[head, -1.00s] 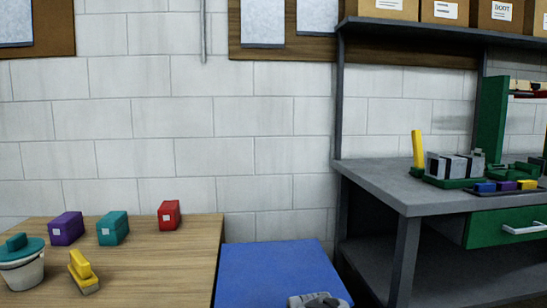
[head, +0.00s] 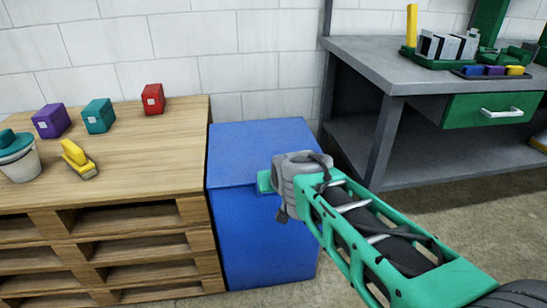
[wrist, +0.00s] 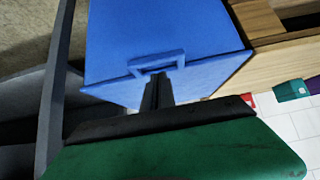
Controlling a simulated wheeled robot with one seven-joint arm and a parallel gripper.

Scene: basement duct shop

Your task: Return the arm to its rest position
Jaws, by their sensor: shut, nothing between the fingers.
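My green arm (head: 385,235) reaches up from the lower right of the head view and ends over the blue box, at a grey joint with a green piece (head: 265,182) beside it. The fingers are not visible there. In the wrist view my gripper (wrist: 157,82) is shut, with its dark fingers together and nothing between them.
The blue box (head: 240,145) stands between a wooden pallet stack (head: 150,150) and a grey workbench (head: 365,55). The stack holds purple (head: 50,121), teal (head: 98,116) and red (head: 152,99) boxes, a yellow object (head: 78,158) and a lidded pail (head: 18,160). Right floor is open.

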